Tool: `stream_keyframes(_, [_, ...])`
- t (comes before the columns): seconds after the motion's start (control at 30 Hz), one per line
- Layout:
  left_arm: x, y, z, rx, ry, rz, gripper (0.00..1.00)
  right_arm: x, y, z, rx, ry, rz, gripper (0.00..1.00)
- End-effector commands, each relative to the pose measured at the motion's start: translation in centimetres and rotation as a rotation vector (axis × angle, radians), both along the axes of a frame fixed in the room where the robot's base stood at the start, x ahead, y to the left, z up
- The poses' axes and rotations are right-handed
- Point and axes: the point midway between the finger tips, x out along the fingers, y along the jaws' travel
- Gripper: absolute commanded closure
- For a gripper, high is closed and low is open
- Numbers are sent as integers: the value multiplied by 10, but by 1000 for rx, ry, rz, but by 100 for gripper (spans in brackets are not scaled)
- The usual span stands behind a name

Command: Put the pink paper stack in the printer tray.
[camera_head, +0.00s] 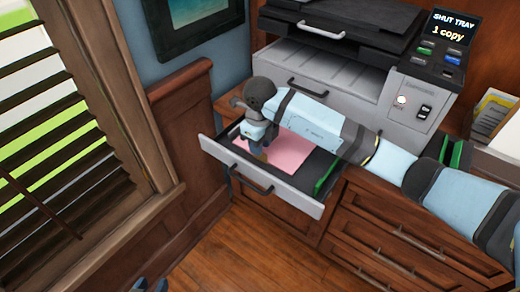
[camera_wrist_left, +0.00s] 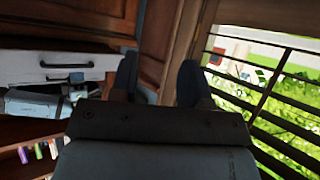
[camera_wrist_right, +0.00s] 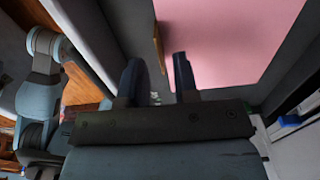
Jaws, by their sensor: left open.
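The pink paper stack (camera_head: 285,150) lies flat in the pulled-out printer tray (camera_head: 262,192), which has dark insides and a handle on its front. It fills the top of the right wrist view (camera_wrist_right: 235,40). My right gripper (camera_head: 258,155) points down over the left part of the tray, close to the paper; contact cannot be told. In the right wrist view its fingers (camera_wrist_right: 158,75) are apart with nothing seen between them. My left gripper (camera_head: 150,286) barely shows at the bottom edge; in the left wrist view it is open and empty (camera_wrist_left: 157,78).
The printer (camera_head: 330,70) stands above, its screen (camera_head: 452,28) reading "SHUT TRAY 1 copy". A green piece (camera_head: 325,178) stands in the tray's right side. Wooden drawers (camera_head: 400,235) are below right. A blind-covered window (camera_head: 40,130) is left; the wood floor (camera_head: 240,255) is clear.

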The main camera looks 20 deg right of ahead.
Motion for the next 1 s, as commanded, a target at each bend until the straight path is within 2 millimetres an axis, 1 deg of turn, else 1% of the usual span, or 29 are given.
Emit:
stream_keyframes(0.03, [0, 0, 1, 2, 2, 0, 57, 1, -1, 15, -1, -6, 2, 72])
stream_keyframes(0.2, [-1, 2, -2, 11, 12, 1, 57, 1, 0, 51, -1, -4, 2, 72])
stream_keyframes(0.3, [-2, 2, -4, 14, 17, 2, 57, 1, 0, 68, -1, -3, 0, 72])
stream_keyframes(0.4, [-2, 3, -3, 14, 18, 2, 57, 1, 0, 80, 0, -2, 1, 72])
stream_keyframes(0.6, [-2, 3, -3, 13, 16, 3, 57, 0, 0, 89, -1, -1, 0, 72])
stream_keyframes(1.0, [-2, 2, -2, 12, 15, 3, 57, 0, 0, 89, 0, 0, 0, 72])
